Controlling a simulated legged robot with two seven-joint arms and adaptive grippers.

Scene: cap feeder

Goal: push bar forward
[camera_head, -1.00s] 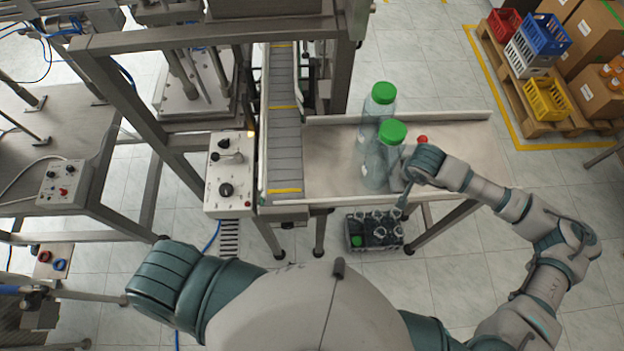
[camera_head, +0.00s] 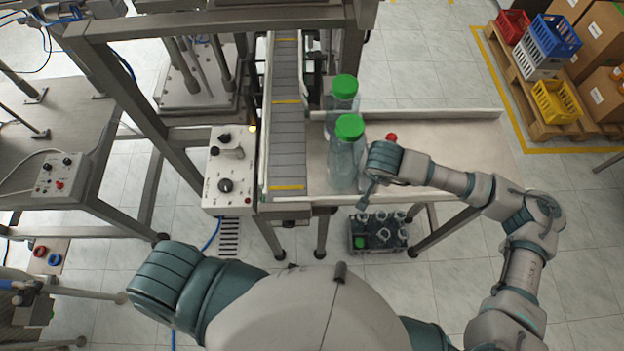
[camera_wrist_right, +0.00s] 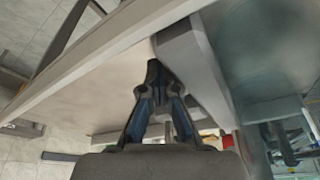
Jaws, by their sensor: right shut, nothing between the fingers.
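The bar's red knob (camera_head: 391,137) shows behind my right wrist in the head view; my arm and the bottles hide most of the bar. In the right wrist view a grey bar-like piece (camera_wrist_right: 193,62) lies right beside the fingers. My right gripper (camera_head: 366,196) is shut and empty at the table's front side, just right of the near bottle; the wrist view shows its closed tips (camera_wrist_right: 154,68) by the grey piece, contact unclear. Two clear bottles with green caps, the near one (camera_head: 342,165) and the far one (camera_head: 340,105), stand upright left of the gripper. My left gripper is out of view.
The conveyor belt (camera_head: 288,130) lies just left of the bottles. The metal table (camera_head: 460,140) is clear at the right. A control box (camera_head: 228,180) stands left of the belt. A crate of bottles (camera_head: 377,240) sits below the table.

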